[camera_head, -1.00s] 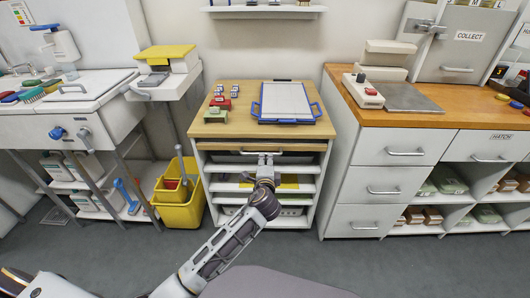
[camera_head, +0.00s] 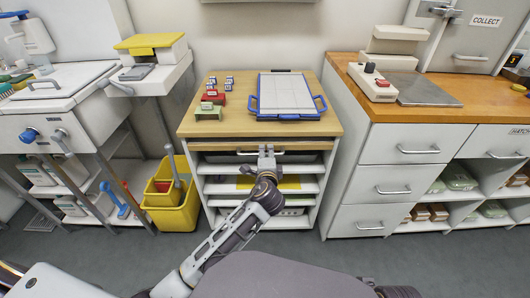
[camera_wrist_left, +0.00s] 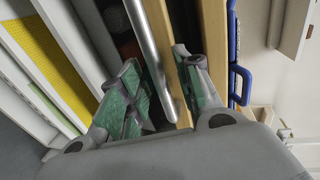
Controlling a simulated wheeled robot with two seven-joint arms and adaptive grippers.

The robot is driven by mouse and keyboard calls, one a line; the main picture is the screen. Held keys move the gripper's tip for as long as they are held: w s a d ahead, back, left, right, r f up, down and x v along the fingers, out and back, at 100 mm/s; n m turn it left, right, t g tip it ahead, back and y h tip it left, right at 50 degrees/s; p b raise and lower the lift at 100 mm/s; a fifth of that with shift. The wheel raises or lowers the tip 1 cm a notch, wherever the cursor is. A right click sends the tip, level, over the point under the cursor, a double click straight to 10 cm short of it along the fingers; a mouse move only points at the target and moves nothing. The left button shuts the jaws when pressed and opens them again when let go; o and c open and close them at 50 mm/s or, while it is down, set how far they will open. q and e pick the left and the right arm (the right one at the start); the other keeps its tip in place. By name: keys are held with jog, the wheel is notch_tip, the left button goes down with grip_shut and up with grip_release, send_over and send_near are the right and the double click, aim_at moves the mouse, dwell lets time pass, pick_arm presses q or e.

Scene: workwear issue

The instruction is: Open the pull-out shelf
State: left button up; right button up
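The pull-out shelf (camera_head: 215,146) is a thin wooden board with a metal bar handle (camera_head: 243,152), just under the worktop of the middle cabinet. It looks about flush with the worktop edge. In the left wrist view the silver handle bar (camera_wrist_left: 147,45) runs between the green-padded fingers of the left gripper (camera_wrist_left: 160,88). The fingers stand apart, one on each side of the bar, and a gap shows. The shelf's wooden front (camera_wrist_left: 172,55) is close beside the bar. My right gripper is not in view.
A blue-framed board (camera_head: 287,96) and small red and green items lie on the worktop (camera_head: 240,124). Open shelves (camera_head: 215,187) are below. A yellow bucket (camera_head: 172,215) stands left of the cabinet, and a white drawer unit (camera_head: 345,205) stands close on the right.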

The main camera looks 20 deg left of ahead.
pick_arm(q)
jog(key=shift+w, duration=0.2)
jog(key=shift+c, duration=0.3)
grip_shut()
